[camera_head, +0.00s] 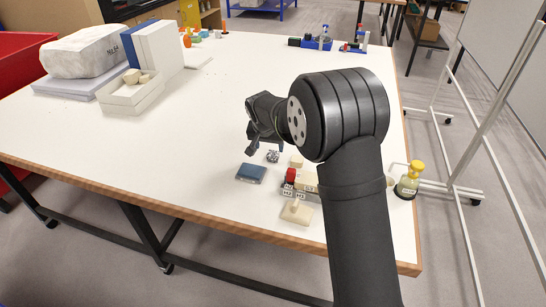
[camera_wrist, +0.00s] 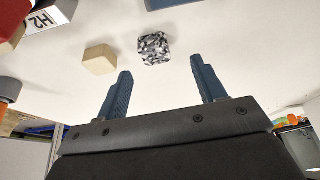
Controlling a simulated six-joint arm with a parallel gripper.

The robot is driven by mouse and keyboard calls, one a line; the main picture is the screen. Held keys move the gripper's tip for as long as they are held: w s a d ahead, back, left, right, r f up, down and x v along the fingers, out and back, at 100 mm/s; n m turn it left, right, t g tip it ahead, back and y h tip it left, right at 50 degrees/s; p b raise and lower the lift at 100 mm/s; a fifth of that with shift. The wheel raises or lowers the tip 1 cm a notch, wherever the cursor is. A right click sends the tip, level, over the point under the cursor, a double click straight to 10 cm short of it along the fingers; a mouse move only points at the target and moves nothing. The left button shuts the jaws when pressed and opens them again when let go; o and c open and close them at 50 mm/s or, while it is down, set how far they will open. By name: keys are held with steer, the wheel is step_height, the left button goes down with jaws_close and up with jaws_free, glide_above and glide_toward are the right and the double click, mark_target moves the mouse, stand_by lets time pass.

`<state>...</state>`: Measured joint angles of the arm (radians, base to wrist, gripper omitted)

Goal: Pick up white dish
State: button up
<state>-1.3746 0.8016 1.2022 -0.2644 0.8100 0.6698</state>
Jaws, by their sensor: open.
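I cannot clearly make out a white dish by that name. The nearest match is a white shallow open tray (camera_head: 117,101) at the back left of the table in the head view, with a few beige lumps in it. My gripper (camera_wrist: 160,67) is open and empty. In the head view my gripper (camera_head: 264,148) hangs over the table, far to the right of the tray.
A blue box (camera_head: 251,173), labelled blocks (camera_head: 300,187), a red item (camera_head: 290,175) and a beige flat piece (camera_head: 297,213) lie near my gripper. A yellow-capped bottle (camera_head: 410,180) stands at the right edge. White upright boxes (camera_head: 160,48) stand behind the tray. The table's middle is clear.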

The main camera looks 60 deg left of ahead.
mark_target(273, 154)
steer(key=shift+w+d+x, duration=0.1)
steer(key=shift+w+x, duration=0.1)
steer(key=shift+x, duration=1.3)
steer(key=shift+w+d+x, duration=0.15)
steer(key=shift+x, duration=1.4)
steer(key=shift+r, duration=0.1)
steer(key=shift+c, duration=0.4)
steer(key=c, duration=1)
